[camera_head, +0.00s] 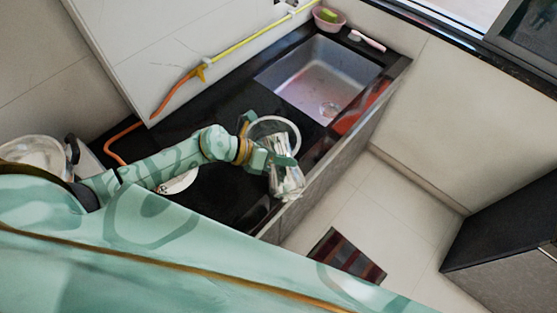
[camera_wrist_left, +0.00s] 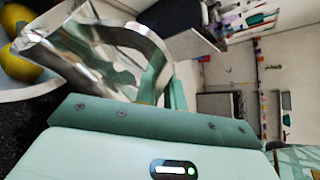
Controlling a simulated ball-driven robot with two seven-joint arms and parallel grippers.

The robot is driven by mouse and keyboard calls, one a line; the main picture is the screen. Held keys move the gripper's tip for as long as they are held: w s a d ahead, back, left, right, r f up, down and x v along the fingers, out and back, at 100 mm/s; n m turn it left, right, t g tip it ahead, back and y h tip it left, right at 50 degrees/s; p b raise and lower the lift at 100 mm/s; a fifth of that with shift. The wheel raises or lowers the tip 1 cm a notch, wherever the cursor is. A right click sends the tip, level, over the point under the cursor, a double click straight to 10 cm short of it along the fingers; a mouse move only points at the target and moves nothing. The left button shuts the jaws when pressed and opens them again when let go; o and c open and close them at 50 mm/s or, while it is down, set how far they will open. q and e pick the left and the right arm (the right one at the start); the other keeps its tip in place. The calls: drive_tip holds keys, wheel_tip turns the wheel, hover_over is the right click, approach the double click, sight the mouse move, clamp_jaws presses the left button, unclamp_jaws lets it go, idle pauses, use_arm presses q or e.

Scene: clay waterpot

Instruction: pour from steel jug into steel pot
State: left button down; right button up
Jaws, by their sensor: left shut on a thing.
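The steel jug (camera_head: 288,183) is in my left gripper (camera_head: 283,160), near the counter's front edge in the head view. In the left wrist view the shiny jug (camera_wrist_left: 88,52) shows large, with its curved handle by my fingers. How far it tilts, and what is in it, I cannot tell. A round steel pot (camera_head: 290,124) stands on the counter just behind the gripper, partly hidden by it. The jug looks apart from the pot's middle, on its front side; whether they touch is unclear. My right gripper is not in view.
A white dish (camera_head: 181,184) lies partly under my left arm. Yellow fruit (camera_wrist_left: 28,67) shows in the wrist view. A sink (camera_head: 318,80) lies behind the pot. A large metal vessel (camera_head: 35,152) stands far left. An orange and yellow hose (camera_head: 178,88) runs along the wall.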

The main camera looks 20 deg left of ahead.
sight(281, 142)
use_arm(q)
drive_tip(key=shift+w+a, duration=0.1)
idle(0.7)
drive_tip(key=shift+w+a+r+n+h+b, duration=0.25)
drive_tip(key=shift+w+r+n+h+b, duration=0.05)
drive_tip(key=shift+w+n+b, duration=0.1)
drive_tip(key=shift+g, duration=0.3)
drive_tip(key=shift+w+a+r, duration=0.1)
drive_tip(key=shift+r, duration=0.15)
idle(0.3)
drive_tip(key=shift+w+a+r+n+g+h+b, duration=0.3)
drive_tip(key=shift+w+r+n, duration=0.1)
drive_tip(key=shift+r+n, duration=0.1)
drive_tip(key=shift+w+a, duration=0.1)
idle(0.7)
drive_tip(key=shift+w+a+r+n+h+b, duration=0.35)
drive_tip(key=shift+w+r+n+h+b, duration=0.1)
drive_tip(key=shift+r+b, duration=0.1)
idle(0.4)
